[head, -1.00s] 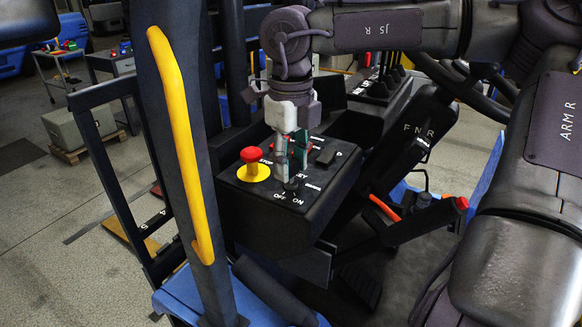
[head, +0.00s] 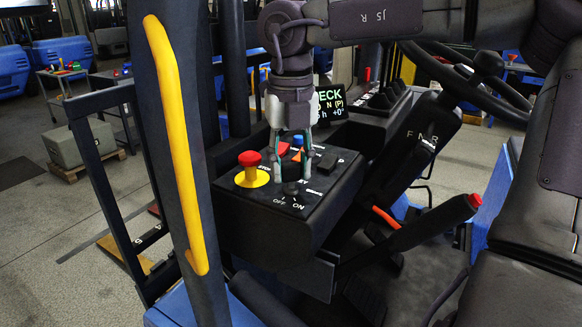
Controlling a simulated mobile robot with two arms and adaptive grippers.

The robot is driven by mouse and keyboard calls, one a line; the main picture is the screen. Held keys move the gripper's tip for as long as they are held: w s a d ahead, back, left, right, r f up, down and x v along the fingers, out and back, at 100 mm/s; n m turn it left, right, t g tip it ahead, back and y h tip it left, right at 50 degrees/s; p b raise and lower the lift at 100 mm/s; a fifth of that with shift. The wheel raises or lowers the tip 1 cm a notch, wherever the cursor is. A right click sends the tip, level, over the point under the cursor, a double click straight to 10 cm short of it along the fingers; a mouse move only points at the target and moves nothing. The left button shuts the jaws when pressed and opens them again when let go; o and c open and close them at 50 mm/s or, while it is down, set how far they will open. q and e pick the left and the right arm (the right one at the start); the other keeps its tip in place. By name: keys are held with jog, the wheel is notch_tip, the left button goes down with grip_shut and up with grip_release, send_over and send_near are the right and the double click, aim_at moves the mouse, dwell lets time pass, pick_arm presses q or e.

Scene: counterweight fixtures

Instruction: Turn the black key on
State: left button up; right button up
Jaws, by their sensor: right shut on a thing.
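The black key (head: 291,188) stands on the top of the dark control box (head: 265,222), just behind the white OFF and ON marks. My right gripper (head: 291,181) comes down from above. Its two fingers are on the left and right of the key, shut on it. The fingers partly cover the key, and I cannot tell clearly which mark it points to. My left gripper is not in view.
A red mushroom button on a yellow base (head: 251,178) is close left of the gripper. A black rocker switch (head: 326,163) is at its right. A lit display (head: 334,103) stands behind. A yellow handrail (head: 176,145) on a dark post rises at the left front.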

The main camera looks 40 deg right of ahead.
aim_at(291, 164)
dwell(0.4)
jog(key=o, duration=1.2)
jog(key=shift+c, duration=0.2)
notch_tip(291, 164, up, 12)
jog(key=shift+f, duration=0.1)
